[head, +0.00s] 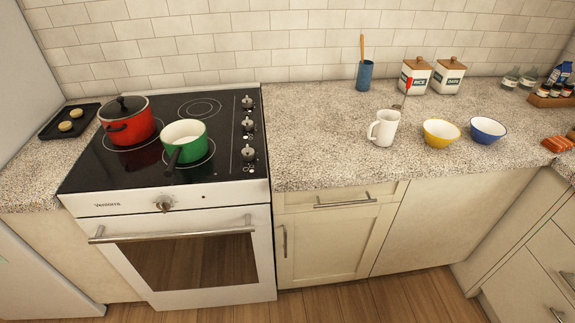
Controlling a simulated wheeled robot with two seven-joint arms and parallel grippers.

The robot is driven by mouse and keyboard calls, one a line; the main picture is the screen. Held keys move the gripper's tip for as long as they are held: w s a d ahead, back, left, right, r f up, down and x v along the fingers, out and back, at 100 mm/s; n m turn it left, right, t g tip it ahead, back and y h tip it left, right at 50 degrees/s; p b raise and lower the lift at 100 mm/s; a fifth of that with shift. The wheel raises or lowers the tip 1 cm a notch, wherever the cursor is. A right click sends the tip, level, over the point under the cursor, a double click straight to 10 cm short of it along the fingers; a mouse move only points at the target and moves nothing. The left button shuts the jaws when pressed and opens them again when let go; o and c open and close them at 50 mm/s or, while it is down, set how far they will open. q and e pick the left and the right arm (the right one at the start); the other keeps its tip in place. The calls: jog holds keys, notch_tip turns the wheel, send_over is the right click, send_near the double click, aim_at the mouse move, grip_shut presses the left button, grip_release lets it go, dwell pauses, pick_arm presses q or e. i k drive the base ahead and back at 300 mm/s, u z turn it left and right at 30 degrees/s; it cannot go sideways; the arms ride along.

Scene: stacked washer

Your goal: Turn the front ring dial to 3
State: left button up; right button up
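A stove with a black glass cooktop (215,170) stands at the left. Three silver dials sit in a column along its right side: a back dial (248,102), a middle dial (248,124) and a front dial (248,153) nearest the front edge. The markings around the dials are too small to read, so I cannot tell the front dial's setting. Another round knob (163,204) is on the white front panel above the oven door. Neither of my grippers is in view.
A red lidded pot (129,124) and a green pan (186,133) stand on the cooktop, left of the dials. The oven handle (170,235) juts out in front. The counter right of the dials is clear up to a white mug (384,128).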

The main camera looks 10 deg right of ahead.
aim_at(248, 153)
jog(key=z, duration=0.35)
jog(key=k, duration=0.75)
jog(key=u, duration=0.75)
jog(key=i, duration=1.8)
jog(key=z, duration=0.7)
